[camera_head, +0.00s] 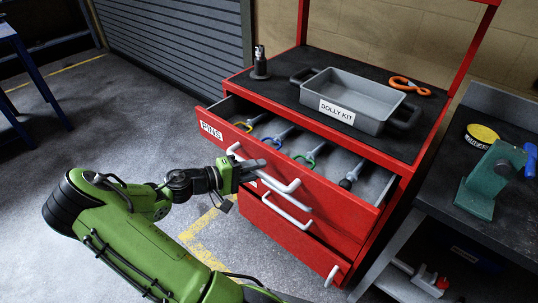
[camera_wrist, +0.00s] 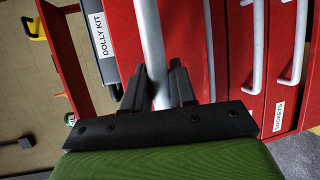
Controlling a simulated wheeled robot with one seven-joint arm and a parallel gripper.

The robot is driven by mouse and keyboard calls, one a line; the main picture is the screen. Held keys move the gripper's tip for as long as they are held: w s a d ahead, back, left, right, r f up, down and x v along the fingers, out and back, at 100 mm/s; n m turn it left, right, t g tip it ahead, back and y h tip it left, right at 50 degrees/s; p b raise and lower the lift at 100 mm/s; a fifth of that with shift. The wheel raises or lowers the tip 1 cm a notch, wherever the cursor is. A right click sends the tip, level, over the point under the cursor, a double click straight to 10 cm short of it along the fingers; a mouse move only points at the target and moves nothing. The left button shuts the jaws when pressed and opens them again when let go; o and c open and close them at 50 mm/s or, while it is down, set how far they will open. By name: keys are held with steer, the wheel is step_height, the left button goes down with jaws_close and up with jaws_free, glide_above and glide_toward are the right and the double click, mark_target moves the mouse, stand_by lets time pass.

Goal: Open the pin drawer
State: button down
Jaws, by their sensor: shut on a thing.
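The pin drawer (camera_head: 338,204) is the top drawer of a red cabinet, with a "PINS" label (camera_head: 211,131) at the left of its front. It stands pulled out, with its inside showing. Several pins with coloured rings (camera_head: 310,156) lie in its compartments. My gripper (camera_head: 256,169) is at the drawer front, shut on the pale bar handle (camera_head: 284,187). In the wrist view the handle (camera_wrist: 152,45) runs between my two black fingers (camera_wrist: 158,88). The fingers hide part of the handle.
A grey "DOLLY KIT" tray (camera_head: 327,90), orange-handled tool (camera_head: 410,85) and dark stand-like piece (camera_head: 260,67) sit on the cabinet top. Lower drawers with pale handles (camera_head: 275,212) are below. A dark bench (camera_head: 446,196) with a green device (camera_head: 491,184) stands at right.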

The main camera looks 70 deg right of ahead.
steer(key=w+a+p, duration=0.1)
steer(key=w+a, duration=0.2)
steer(key=a, duration=0.5)
steer(key=w+a+p, duration=0.2)
steer(key=w+a, duration=0.2)
steer(key=a, duration=0.4)
steer(key=shift+p, duration=0.3)
steer(key=c, duration=1)
jaws_free()
steer(key=p+v, duration=0.5)
steer(key=v, duration=1)
steer(key=shift+w+a+r, duration=0.2)
steer(key=shift+w+a, duration=0.05)
steer(key=shift+w, duration=0.05)
